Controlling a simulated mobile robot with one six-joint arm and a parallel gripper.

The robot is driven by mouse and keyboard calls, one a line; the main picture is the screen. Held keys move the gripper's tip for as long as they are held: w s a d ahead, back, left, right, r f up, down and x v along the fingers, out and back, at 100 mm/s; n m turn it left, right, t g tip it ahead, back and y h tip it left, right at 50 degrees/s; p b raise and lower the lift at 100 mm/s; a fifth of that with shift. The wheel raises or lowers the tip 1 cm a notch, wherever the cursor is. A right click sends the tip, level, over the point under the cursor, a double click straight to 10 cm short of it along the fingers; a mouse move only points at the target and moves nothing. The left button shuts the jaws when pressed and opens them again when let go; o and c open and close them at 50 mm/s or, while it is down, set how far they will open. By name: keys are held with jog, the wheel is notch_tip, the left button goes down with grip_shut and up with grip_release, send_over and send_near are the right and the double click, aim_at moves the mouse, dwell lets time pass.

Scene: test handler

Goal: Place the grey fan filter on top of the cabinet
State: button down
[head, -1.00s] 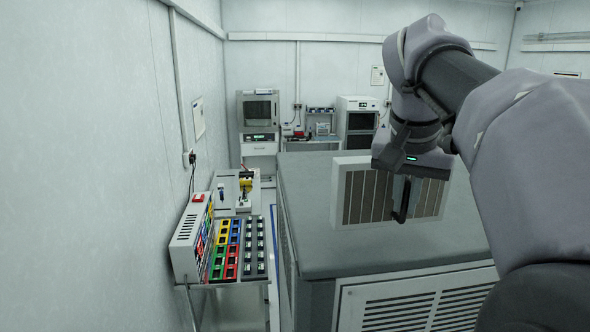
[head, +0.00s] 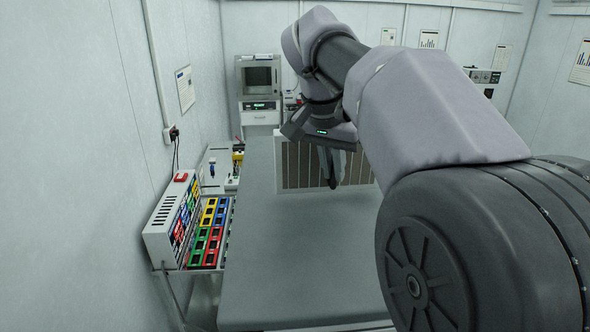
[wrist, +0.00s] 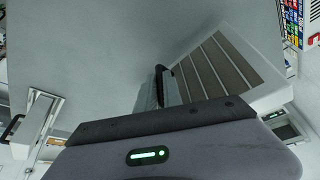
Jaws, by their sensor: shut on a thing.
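The grey fan filter (head: 296,165), a pleated panel with a pale frame, is upright over the far part of the cabinet's flat grey top (head: 295,250). My gripper (head: 331,180) is shut on the filter from above, with a dark finger down its near face. In the wrist view, the filter (wrist: 222,68) stands out to the right of the finger (wrist: 163,85), above the plain cabinet top (wrist: 110,60). I cannot tell whether its lower edge touches the top. The far finger is hidden.
A rack of coloured modules (head: 208,232) stands on a side table close to the cabinet's left, by the wall. Equipment (head: 259,85) stands at the back wall. The near part of the cabinet top is clear.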

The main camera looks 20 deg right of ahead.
jog(key=f, duration=0.3)
jog(key=shift+w+a+f, duration=0.2)
jog(key=shift+a+f, duration=0.1)
jog(key=shift+a, duration=0.05)
jog(key=shift+w+f+b, duration=0.15)
jog(key=shift+b, duration=0.15)
jog(key=c, duration=1.5)
grip_release()
jog(key=shift+r, duration=0.35)
jog(key=p+v, duration=0.2)
jog(key=v, duration=0.9)
jog(key=shift+s+r+p, duration=0.2)
jog(key=shift+r+p, duration=0.05)
jog(key=shift+p, duration=0.05)
jog(key=shift+a, duration=0.1)
